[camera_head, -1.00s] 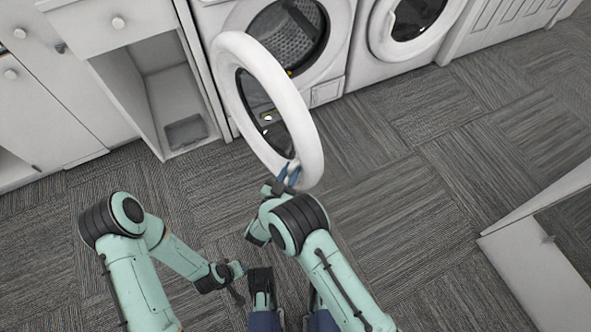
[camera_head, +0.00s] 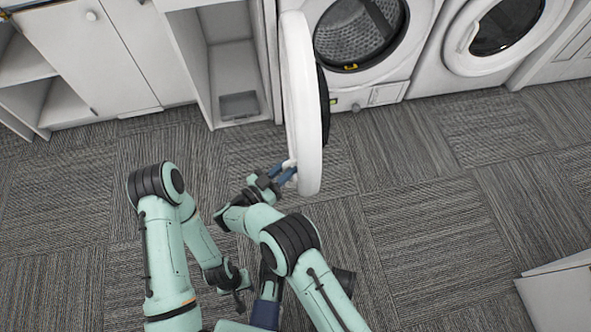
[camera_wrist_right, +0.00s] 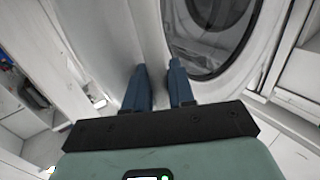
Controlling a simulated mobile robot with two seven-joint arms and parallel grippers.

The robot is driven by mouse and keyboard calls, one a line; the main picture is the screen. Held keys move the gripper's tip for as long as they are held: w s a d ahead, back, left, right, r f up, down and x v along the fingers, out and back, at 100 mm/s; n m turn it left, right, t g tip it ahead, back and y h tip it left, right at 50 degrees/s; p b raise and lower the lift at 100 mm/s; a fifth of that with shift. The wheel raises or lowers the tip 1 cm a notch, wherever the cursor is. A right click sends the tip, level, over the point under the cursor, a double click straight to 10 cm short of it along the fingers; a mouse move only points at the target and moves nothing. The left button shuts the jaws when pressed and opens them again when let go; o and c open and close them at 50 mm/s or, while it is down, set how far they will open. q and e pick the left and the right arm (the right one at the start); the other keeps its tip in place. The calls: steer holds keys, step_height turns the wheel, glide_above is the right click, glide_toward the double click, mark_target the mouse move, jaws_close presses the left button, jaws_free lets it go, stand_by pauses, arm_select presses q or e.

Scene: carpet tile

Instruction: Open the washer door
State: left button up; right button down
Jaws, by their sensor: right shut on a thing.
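The washer (camera_head: 412,62) stands at the top of the head view, its round drum opening uncovered. Its white ring-shaped door (camera_head: 304,100) is swung far out and shows nearly edge-on, to the left of the opening. My right gripper (camera_head: 290,172) is at the door's lower rim, shut on it with blue fingers. In the right wrist view, the door rim (camera_wrist_right: 152,45) runs between the two fingers of the gripper (camera_wrist_right: 160,85). My left gripper (camera_head: 236,285) hangs low over the carpet, apart from the door; its jaws are too unclear to read.
A second front-loading machine (camera_head: 480,70) stands right of the washer. An open cabinet (camera_head: 232,70) is left of the door, close to it. A white box-like piece (camera_head: 560,295) is at lower right. Carpet (camera_head: 430,190) is clear on the right.

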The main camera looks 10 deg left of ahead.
steer(key=shift+s+a+f, duration=0.1)
steer(key=shift+a, duration=0.25)
steer(key=c, duration=1.1)
jaws_free()
steer(key=shift+d, duration=0.1)
